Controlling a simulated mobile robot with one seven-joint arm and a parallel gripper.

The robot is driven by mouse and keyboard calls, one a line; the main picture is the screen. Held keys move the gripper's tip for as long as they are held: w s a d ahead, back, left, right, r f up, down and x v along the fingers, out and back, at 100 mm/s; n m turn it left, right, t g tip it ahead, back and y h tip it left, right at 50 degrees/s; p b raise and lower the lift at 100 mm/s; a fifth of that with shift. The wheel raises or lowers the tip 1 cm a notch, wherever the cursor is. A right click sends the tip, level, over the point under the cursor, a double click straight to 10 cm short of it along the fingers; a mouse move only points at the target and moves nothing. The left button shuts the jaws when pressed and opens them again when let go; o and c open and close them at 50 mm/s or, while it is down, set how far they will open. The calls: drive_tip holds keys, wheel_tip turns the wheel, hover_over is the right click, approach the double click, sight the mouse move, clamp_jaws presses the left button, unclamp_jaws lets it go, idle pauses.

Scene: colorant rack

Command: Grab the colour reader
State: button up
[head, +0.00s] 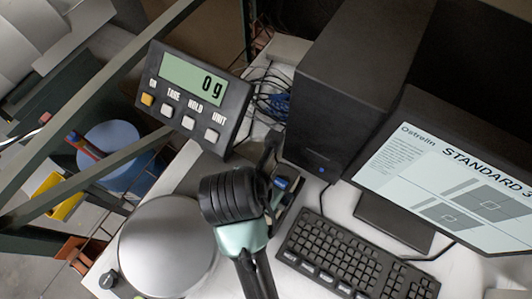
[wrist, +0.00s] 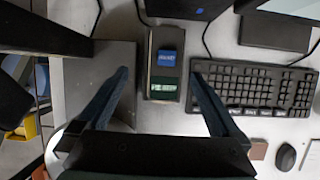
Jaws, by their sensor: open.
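What looks like the colour reader (wrist: 154,97) is a small dark grey oblong device with a blue patch and a dark green part on its face. It lies on the white worktop between the scale and the keyboard. In the head view only part of it (head: 284,184) shows beside my arm, its blue patch visible. My gripper (wrist: 160,73) is open and empty. In the wrist view its two fingers flank the reader, one on each side, with gaps between; I cannot tell their height above it. My arm hides much of the reader in the head view.
A scale with a round silver pan (head: 168,247) and a raised display (head: 195,98) reading 0 g stands left. A black keyboard (head: 355,255) lies close right. A black computer case (head: 345,80) and a monitor (head: 455,165) stand behind. A mouse (wrist: 285,158) lies right.

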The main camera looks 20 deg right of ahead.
drive_tip(key=x, duration=0.4)
drive_tip(key=s+x, duration=0.1)
drive_tip(key=x, duration=0.2)
drive_tip(key=shift+d+f+p, duration=0.1)
drive_tip(key=shift+f+p, duration=0.05)
drive_tip(key=shift+p, duration=0.15)
drive_tip(key=shift+w+f, duration=0.25)
drive_tip(key=f, duration=0.2)
drive_tip(key=d+f+p, duration=0.1)
drive_tip(key=f, duration=0.1)
drive_tip(key=shift+f, duration=0.15)
drive_tip(key=shift+w+f, duration=0.15)
drive_tip(key=shift+f, duration=0.25)
drive_tip(key=shift+c, duration=0.9)
clamp_jaws()
drive_tip(key=shift+d+r, duration=0.1)
drive_tip(key=shift+r, duration=0.05)
